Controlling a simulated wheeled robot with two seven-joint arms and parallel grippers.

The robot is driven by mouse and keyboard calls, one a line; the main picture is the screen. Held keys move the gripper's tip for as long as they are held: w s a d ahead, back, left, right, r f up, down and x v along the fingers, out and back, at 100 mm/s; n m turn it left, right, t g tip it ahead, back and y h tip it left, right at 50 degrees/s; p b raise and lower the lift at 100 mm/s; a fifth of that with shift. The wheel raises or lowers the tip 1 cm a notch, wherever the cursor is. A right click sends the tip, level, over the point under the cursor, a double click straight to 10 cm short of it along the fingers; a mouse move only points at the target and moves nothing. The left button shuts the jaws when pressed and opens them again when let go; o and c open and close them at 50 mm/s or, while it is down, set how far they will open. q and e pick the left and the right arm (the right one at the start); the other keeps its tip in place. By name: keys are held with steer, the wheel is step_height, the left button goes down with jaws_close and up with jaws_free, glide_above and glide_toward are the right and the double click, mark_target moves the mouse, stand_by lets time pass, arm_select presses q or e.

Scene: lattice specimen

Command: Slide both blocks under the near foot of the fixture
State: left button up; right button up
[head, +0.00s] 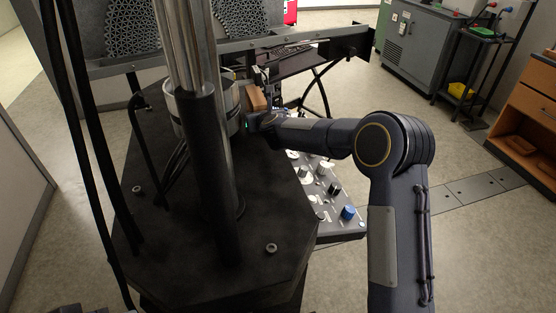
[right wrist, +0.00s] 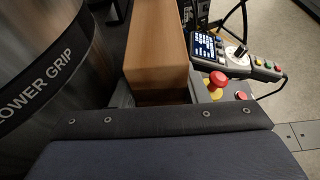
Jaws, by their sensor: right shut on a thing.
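My right gripper (head: 256,114) is shut on a brown wooden block (head: 257,98), beside the metal grip cylinder of the machine. In the right wrist view the block (right wrist: 158,48) lies lengthwise away from me between the fingers, just right of the cylinder marked "LOWER GRIP" (right wrist: 45,85). Its near end is in shadow, and I cannot tell what it rests on. I cannot make out a second block. Dark lattice panels (head: 131,30) stand at the back by a grey crossbeam (head: 300,38); I cannot tell which part is the near foot.
The dark machine base (head: 190,265) carries a tall steel column (head: 190,45) and black hoses. A control panel with knobs (head: 335,195) lies right of the base. In the right wrist view a pendant with a red stop button (right wrist: 217,80) is right of the block.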

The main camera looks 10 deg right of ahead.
steer(key=shift+w+r+p, duration=0.1)
steer(key=shift+w+p, duration=1.5)
steer(key=shift+w, duration=0.75)
